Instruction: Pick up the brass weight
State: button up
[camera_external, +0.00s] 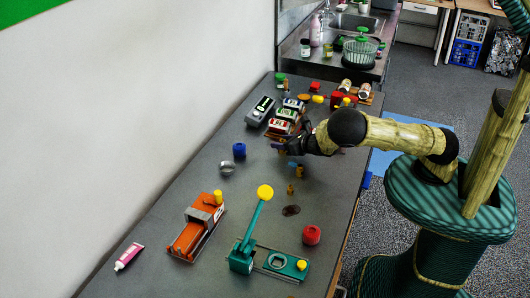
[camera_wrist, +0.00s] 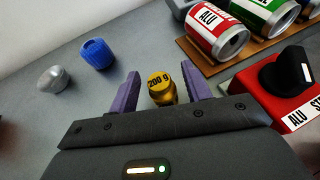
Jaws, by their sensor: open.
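The brass weight (camera_wrist: 162,95), marked "200 g" on its top, shows in the wrist view between the two purple fingers of my gripper (camera_wrist: 161,90). A gap shows on either side of it, and the gripper is open. The dark palm is at the bottom of that view. In the external view my gripper (camera_external: 280,148) is low over the middle of the table, left of my arm. I cannot make out this weight there. Small brass-coloured pieces (camera_external: 291,188) stand nearer the camera.
A can rack with an ALU can (camera_wrist: 218,38) and a red block with a black top (camera_wrist: 288,80) are close on the right. A blue knobbed piece (camera_wrist: 97,53) and a silver piece (camera_wrist: 54,79) are left.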

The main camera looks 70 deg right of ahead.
aim_at(283, 140)
grip_shut()
notch_tip(283, 140, up, 10)
dwell(0.6)
